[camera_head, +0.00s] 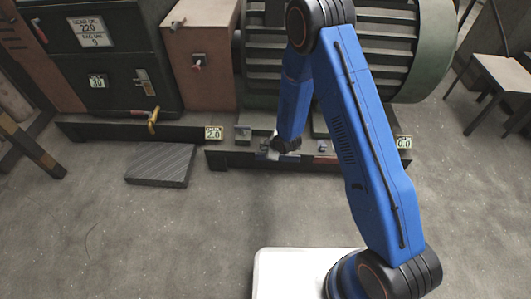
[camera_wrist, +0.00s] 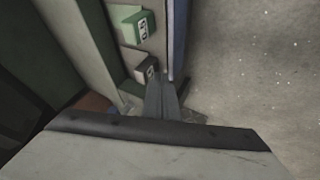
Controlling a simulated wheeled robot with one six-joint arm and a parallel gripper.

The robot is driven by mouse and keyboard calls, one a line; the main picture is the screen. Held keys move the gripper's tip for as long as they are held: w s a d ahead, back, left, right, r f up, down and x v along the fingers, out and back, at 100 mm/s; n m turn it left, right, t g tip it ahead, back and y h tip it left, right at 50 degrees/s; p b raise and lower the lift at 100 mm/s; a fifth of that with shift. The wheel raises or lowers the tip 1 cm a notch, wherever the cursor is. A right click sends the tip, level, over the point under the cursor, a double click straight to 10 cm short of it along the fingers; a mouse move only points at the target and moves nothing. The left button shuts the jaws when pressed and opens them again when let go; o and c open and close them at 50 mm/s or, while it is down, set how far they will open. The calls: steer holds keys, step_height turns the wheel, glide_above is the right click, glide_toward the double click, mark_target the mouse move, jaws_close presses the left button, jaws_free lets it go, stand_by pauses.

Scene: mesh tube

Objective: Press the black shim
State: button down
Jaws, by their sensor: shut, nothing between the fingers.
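A small black block with a pale label, which looks like the black shim (camera_wrist: 145,68), sits on the machine's base ledge in the wrist view. My gripper (camera_wrist: 163,82) is shut and empty, with its fingertips just right of and close to this block. I cannot tell whether they touch it. In the head view, my gripper (camera_head: 272,152) is low in front of the machine base, partly hidden by my own arm. The black block cannot be made out clearly there.
A green labelled block (camera_wrist: 130,25) sits beyond the black one. The machine base (camera_head: 225,160) runs along the floor, with a large ribbed green motor (camera_head: 385,45) above it. A dark ridged plate (camera_head: 160,165) lies on the floor at left. The front floor is open.

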steer(key=shift+w, duration=0.4)
steer(key=shift+w, duration=0.1)
steer(key=w, duration=0.5)
steer(key=shift+d, duration=0.1)
steer(key=shift+s, duration=0.1)
